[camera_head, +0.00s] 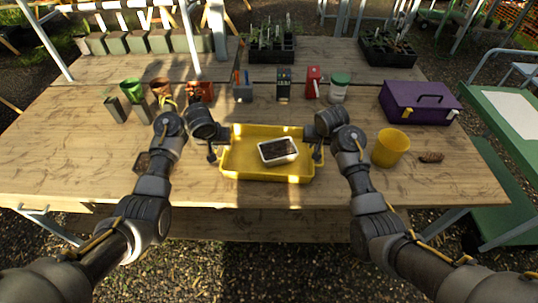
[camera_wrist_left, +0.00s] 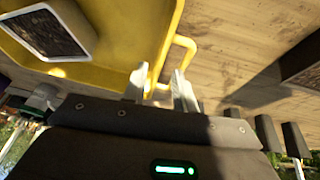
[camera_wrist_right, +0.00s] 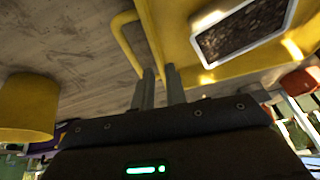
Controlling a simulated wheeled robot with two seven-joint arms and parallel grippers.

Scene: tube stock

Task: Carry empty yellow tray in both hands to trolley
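The yellow tray (camera_head: 268,175) sits on the wooden table, and it is not empty: a white-rimmed dark box (camera_head: 278,151) lies in it. The box also shows in the left wrist view (camera_wrist_left: 48,32) and right wrist view (camera_wrist_right: 240,28). A green-topped stand with a white panel (camera_head: 513,112), possibly the trolley, stands at right.
A yellow pot (camera_head: 390,148) and brown object (camera_head: 431,158) are right of the tray, with a purple box (camera_head: 420,101) behind. A red box (camera_head: 313,82), a green-lidded jar (camera_head: 338,88) and pots (camera_head: 131,90) stand behind. The table's front edge is close to the tray.

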